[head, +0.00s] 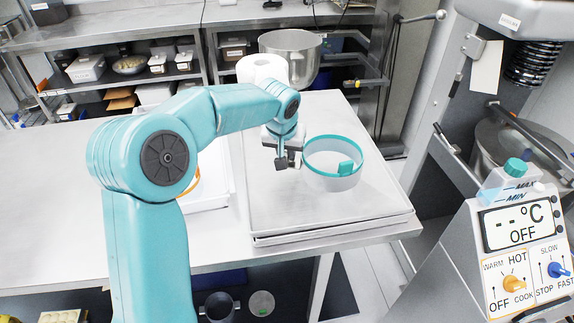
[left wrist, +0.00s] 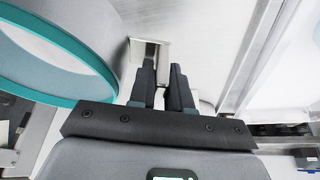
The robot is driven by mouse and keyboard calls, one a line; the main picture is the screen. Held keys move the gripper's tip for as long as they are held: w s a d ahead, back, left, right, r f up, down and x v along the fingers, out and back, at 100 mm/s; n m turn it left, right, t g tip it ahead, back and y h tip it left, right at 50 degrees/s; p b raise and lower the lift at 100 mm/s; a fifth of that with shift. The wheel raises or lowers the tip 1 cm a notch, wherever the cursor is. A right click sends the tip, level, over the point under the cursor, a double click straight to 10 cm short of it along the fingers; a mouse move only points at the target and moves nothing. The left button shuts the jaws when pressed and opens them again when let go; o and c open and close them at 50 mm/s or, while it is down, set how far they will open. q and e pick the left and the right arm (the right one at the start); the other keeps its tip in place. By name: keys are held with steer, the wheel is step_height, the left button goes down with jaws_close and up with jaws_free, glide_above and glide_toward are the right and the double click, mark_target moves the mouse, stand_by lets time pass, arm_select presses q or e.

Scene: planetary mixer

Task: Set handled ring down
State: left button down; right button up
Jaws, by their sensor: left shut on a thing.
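The handled ring (head: 319,173) is a pale band with a teal rim and a teal tab at its near side. It is upright over the metal tray on the table, and I cannot tell whether its lower edge touches the tray. My left gripper (head: 288,161) is at the ring's left side, shut on it. In the left wrist view the ring (left wrist: 60,45) fills the upper left, and the fingers (left wrist: 162,75) close around a small pale metal piece beside it. The exact grip point is partly hidden. My right gripper is not in view.
The metal tray (head: 370,215) has bare room around the ring. A white container (head: 262,68) and a steel bowl (head: 290,48) stand behind. A white tray with an orange item lies left, partly behind my arm. The mixer's control panel (head: 522,255) is at the right.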

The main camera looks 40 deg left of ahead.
arm_select(q)
step_height(320, 180, down, 5)
steer(key=shift+r, duration=0.15)
steer(key=shift+f+b, duration=0.2)
steer(key=shift+b, duration=0.1)
steer(key=c, duration=1.1)
jaws_free()
steer(key=shift+r, duration=0.1)
